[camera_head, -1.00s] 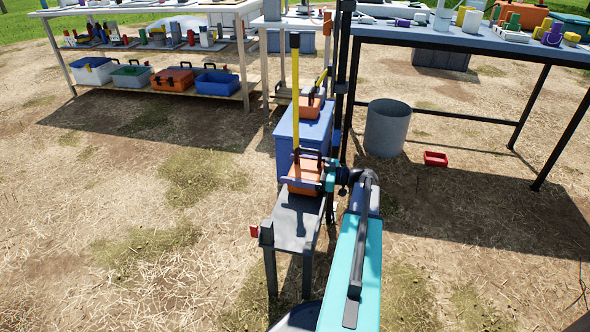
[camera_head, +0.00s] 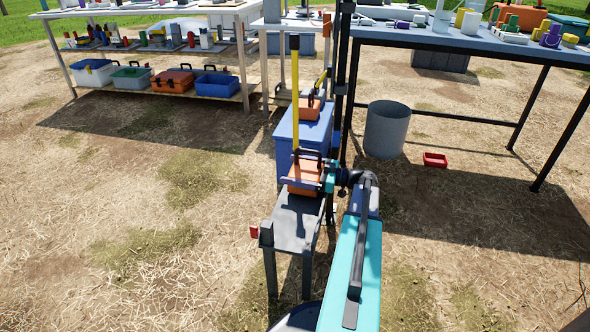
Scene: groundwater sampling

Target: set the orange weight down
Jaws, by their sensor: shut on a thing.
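The orange weight (camera_head: 304,174) is a block with a dark handle on top. It is at the far end of a narrow grey bench (camera_head: 297,222), at or just above its top; I cannot tell whether it touches. My gripper (camera_head: 307,166) is at the weight and shut on it, with my arm reaching in from the lower right. The jaws are small and partly hidden. A second orange block (camera_head: 309,108) with a handle sits on the blue box (camera_head: 293,148) behind.
A yellow post (camera_head: 295,95) rises just behind the weight. A grey bin (camera_head: 386,129) and a small red tray (camera_head: 435,160) stand on the ground to the right. A shelf (camera_head: 167,84) with tool boxes is at the back left. The near bench top is clear.

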